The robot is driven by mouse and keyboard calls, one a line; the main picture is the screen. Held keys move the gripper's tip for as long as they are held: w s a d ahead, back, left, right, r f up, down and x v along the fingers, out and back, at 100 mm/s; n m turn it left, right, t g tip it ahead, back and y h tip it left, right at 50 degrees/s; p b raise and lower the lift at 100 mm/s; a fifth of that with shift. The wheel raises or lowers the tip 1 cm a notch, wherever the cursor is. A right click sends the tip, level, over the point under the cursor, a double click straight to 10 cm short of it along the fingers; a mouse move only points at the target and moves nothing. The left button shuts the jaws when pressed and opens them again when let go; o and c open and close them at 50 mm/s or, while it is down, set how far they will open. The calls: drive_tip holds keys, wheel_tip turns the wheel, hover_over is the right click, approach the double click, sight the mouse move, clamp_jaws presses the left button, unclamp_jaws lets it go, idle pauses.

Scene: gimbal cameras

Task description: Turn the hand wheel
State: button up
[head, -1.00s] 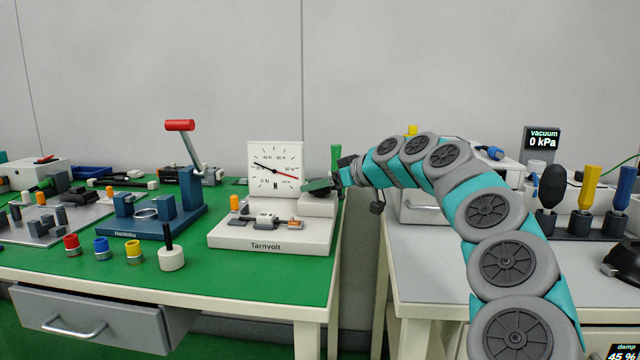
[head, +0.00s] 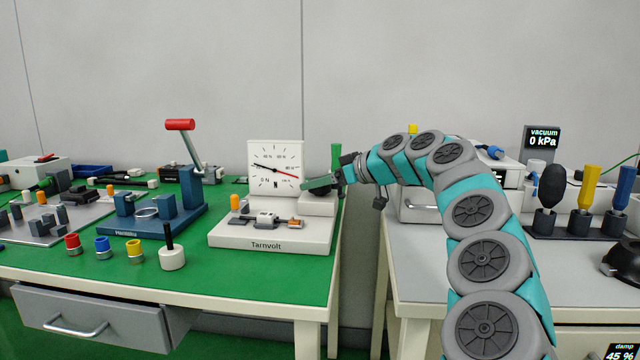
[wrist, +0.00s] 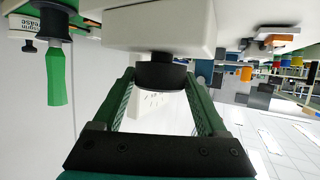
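The force tester marked Tarnvolt (head: 235,236) stands on the green bench in the head view. It has a white dial (head: 262,158) at its back and a white block (head: 318,205) at its right end. In the wrist view, a dark round hand wheel (wrist: 161,73) sticks out from the white block (wrist: 162,28). My gripper (wrist: 160,80) is open, with one green finger on each side of the wheel. Thin gaps seem to show between fingers and wheel; contact is unclear. In the head view my gripper (head: 318,184) is at the block and largely hides the wheel.
A green-handled tool (head: 336,155) stands just behind my gripper and shows at left in the wrist view (wrist: 56,75). A blue press (head: 165,215) with a red-handled lever (head: 180,126) stands left of the tester. A gap separates the two benches.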

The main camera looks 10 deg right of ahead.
drive_tip(key=o, duration=0.3)
drive_tip(key=shift+f, duration=0.15)
drive_tip(key=shift+s, duration=0.1)
drive_tip(key=shift+b+v, duration=0.45)
drive_tip(key=shift+v, duration=3.4)
